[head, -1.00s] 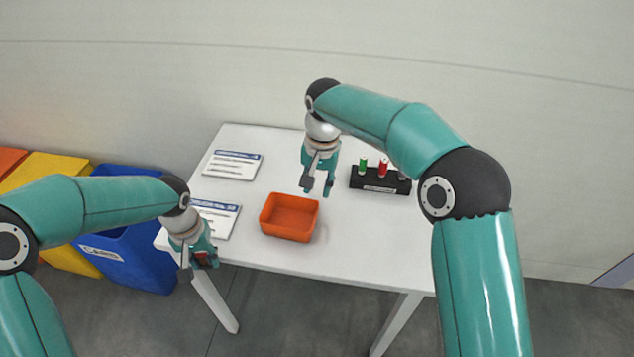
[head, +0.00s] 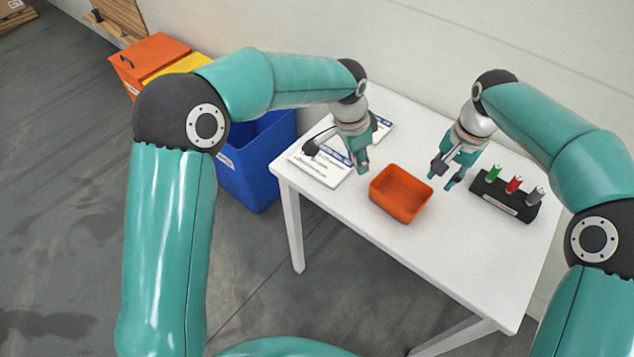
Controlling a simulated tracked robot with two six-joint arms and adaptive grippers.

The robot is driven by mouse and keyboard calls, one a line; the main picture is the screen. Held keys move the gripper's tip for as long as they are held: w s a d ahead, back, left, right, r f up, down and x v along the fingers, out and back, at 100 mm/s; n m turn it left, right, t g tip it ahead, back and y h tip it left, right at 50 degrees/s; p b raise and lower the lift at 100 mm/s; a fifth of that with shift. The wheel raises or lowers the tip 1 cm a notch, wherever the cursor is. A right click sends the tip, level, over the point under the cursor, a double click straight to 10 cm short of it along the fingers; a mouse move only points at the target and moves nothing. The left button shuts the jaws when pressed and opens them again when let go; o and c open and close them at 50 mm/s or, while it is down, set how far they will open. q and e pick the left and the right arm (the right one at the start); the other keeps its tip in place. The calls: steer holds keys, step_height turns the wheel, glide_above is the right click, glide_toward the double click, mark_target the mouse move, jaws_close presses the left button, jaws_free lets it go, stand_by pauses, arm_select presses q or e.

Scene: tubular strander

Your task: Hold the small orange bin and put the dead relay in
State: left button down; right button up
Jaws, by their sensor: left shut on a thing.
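The small orange bin (head: 400,211) stands upright on the white table, and the part of its inside that I see looks empty. My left gripper (head: 358,163) is above the table, beyond the bin's left rim and apart from it. It is shut on the dead relay, which its fingers hide now; a small dark and red block showed between them a second ago. My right gripper (head: 445,178) is open and empty, fingers pointing down, close by the bin's right rear rim. I cannot tell whether it touches the rim.
A black rack (head: 506,197) with green, red and grey cylinders stands right of the bin. Printed cards (head: 322,164) lie on the table's left part. A blue bin (head: 256,170), a yellow one and an orange one stand on the floor at left. The table (head: 450,262) is clear in front.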

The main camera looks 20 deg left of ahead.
mark_target(399, 194)
arm_select(q)
steer(key=w+d+r+m+h, duration=0.1)
steer(key=d+r+m, duration=0.1)
steer(key=d+r, duration=0.3)
steer(key=d, duration=0.4)
steer(key=shift+d+r+t, duration=0.3)
steer(key=shift+d, duration=0.1)
arm_select(e)
steer(key=f, duration=1.2)
steer(key=shift+w+a, duration=0.15)
steer(key=shift+a, duration=0.25)
jaws_close()
